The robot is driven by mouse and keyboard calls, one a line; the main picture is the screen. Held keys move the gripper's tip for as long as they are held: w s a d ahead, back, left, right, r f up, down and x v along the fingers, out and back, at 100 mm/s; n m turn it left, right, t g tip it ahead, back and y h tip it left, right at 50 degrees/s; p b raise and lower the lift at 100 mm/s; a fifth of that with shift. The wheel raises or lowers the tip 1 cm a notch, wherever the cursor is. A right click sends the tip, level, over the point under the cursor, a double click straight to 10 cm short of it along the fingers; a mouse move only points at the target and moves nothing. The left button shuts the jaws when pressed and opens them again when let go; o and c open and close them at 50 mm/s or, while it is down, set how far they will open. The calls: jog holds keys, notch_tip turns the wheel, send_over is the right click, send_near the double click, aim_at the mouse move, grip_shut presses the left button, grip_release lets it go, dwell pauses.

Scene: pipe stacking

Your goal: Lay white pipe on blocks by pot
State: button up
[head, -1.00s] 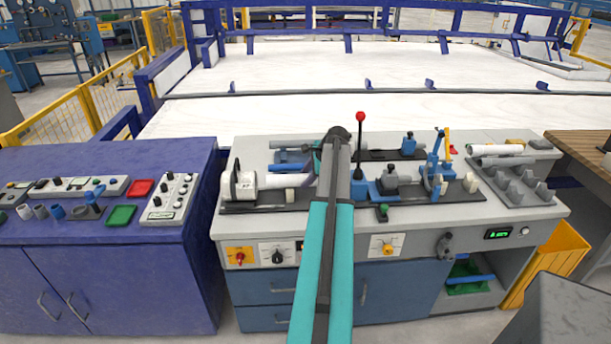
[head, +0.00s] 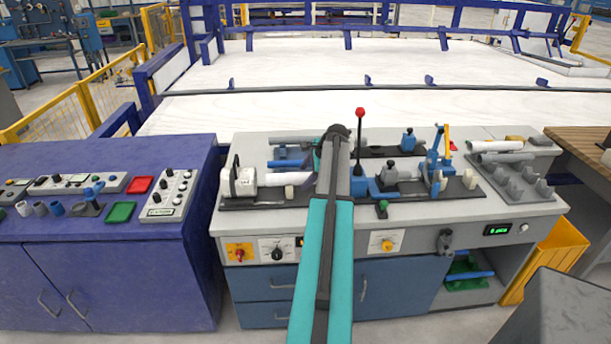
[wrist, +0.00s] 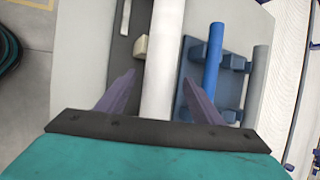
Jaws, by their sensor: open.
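A white pipe (wrist: 165,60) runs lengthwise between the two purple fingers of my open gripper (wrist: 157,92) in the wrist view; a gap shows on either side of it. In the head view, the white pipe (head: 271,180) lies at the left of the grey bench, its left end at a white machine head. A purple finger shows at its right part; my arm hides the rest of my gripper. Blue blocks (wrist: 190,92) carrying a blue pipe (wrist: 213,60) lie beside it; they also show in the head view (head: 289,163). I cannot tell which thing is the pot.
A small beige block (wrist: 140,46) lies close beside the white pipe. A grey pipe (wrist: 258,80) lies beyond the blue blocks. A red-knobbed lever (head: 360,140) stands right of my arm. A grey rack (head: 515,182) with pipes behind it is at bench right. A purple cabinet (head: 110,270) stands left.

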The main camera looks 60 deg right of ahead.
jog(key=d+b+v, duration=0.1)
jog(key=b+v, duration=0.1)
jog(key=v, duration=1.1)
jog(key=shift+s+a+r+b, duration=0.2)
jog(key=shift+a+r+b, duration=0.1)
jog(key=shift+a+b, duration=0.15)
